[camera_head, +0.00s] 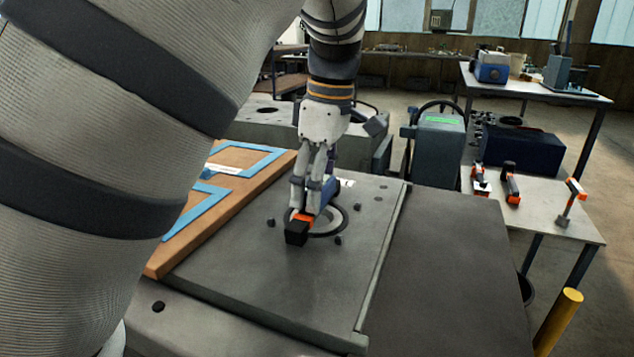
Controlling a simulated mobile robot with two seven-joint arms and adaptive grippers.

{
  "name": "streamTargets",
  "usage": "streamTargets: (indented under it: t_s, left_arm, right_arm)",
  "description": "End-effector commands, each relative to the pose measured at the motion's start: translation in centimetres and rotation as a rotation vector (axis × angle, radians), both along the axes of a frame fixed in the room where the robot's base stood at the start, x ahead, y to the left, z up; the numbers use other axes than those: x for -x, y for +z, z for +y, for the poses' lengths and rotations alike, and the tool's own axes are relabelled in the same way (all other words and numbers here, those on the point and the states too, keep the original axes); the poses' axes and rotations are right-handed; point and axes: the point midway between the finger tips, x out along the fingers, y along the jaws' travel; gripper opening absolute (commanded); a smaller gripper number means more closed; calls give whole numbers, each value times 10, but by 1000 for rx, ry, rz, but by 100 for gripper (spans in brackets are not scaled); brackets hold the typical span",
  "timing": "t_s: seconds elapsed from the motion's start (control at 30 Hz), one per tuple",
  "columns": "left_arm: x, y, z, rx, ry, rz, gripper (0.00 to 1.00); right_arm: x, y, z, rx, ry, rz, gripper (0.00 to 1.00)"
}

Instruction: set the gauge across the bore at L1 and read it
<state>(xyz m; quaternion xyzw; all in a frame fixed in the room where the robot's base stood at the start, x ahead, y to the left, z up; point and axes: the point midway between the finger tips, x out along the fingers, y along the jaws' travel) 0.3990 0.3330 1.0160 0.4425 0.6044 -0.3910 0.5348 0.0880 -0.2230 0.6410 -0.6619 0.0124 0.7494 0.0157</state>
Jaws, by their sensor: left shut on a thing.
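My left gripper (312,200) comes down from the top centre and is shut on the gauge (297,232), a black block with an orange part between my fingertips. The gauge is over the left edge of the round bore (328,220) in the grey deck plate. The bore has a dark ring, and several small dark studs stand around it. A blue part shows behind my fingers. My fingers hide part of the bore, so I cannot tell whether the gauge touches its rim. A white label lies just behind the bore. My right gripper is not in view.
A wooden board (235,222) with blue outlines lies left of the bore. At right, a table (550,212) bears orange-and-black tools (511,184) and a dark blue box (522,152). A grey device with a green display (440,122) stands behind. A yellow post (560,320) stands front right.

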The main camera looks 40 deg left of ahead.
Motion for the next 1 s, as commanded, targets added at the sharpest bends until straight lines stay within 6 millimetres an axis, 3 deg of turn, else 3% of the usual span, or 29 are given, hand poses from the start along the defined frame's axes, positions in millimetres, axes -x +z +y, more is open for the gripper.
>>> streamTargets:
  t_s: [0.27, 0.3, 0.4, 0.77, 0.87, 1.0]
  left_arm:
    - [0, -4, 0, -1, 0, -2, 39]
    - [0, -4, 0, -1, 0, -2, 69]
    - [0, -4, 0, -1, 0, -2, 90]
    - [0, -1, 0, 0, 0, -1, 90]
    - [-2, 15, -2, 0, 0, -4, 90]
    - [-3, 54, -7, -1, -3, -6, 90]
  right_arm:
    - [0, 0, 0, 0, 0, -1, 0]
    - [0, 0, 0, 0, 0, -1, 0]
    - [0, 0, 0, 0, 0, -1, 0]
    - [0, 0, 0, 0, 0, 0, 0]
    - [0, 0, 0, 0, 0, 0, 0]
    - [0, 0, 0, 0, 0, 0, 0]
